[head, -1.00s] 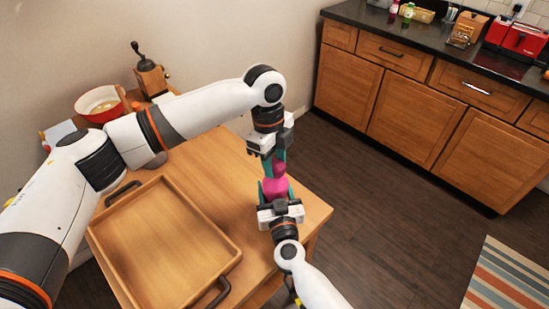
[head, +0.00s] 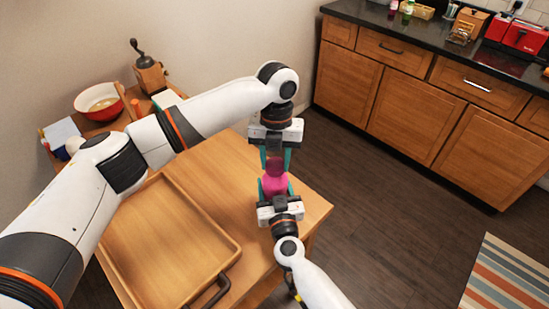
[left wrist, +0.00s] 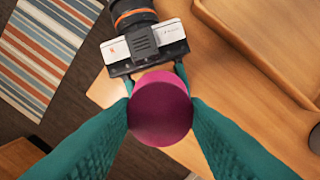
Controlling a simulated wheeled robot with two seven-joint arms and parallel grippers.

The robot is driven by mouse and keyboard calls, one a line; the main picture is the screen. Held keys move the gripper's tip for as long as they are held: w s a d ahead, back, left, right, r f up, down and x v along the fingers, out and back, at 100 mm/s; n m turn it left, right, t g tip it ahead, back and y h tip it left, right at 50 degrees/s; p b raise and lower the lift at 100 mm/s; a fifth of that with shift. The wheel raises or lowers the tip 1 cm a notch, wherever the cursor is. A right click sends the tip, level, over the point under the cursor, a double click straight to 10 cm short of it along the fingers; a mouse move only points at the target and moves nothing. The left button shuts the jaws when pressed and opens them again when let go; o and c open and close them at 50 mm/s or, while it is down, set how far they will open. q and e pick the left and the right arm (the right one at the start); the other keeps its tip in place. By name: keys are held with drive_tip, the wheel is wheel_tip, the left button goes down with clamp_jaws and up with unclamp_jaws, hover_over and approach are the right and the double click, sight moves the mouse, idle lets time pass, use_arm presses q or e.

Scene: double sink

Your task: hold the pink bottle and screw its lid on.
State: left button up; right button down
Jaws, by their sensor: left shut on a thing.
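The pink bottle (head: 275,184) is held above the front right of the wooden table, between the fingers of my right gripper (head: 276,188). The lid (head: 276,165), a darker magenta, is at the bottle's top end. My left gripper (head: 276,158) comes from above and is shut on the lid, one teal finger on each side. In the left wrist view the lid's round top (left wrist: 160,108) sits between the teal fingers and hides the bottle. The right gripper's body (left wrist: 145,45) shows behind it. I cannot tell whether the lid's thread is engaged.
A wooden tray (head: 236,247) with dark handles lies on the table (head: 215,160), left of the grippers. A red bowl (head: 121,92) and a grinder (head: 149,72) stand at the back left. Counter cabinets (head: 430,115) are across the floor, with open floor between.

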use_arm(q)
drive_tip(key=m, duration=0.6)
drive_tip(key=shift+m+y, duration=0.4)
drive_tip(key=o, duration=0.9)
drive_tip(key=shift+o, duration=0.2)
drive_tip(key=shift+d+r, duration=0.1)
drive_tip(key=shift+r, duration=2.2)
drive_tip(key=shift+c, duration=0.4)
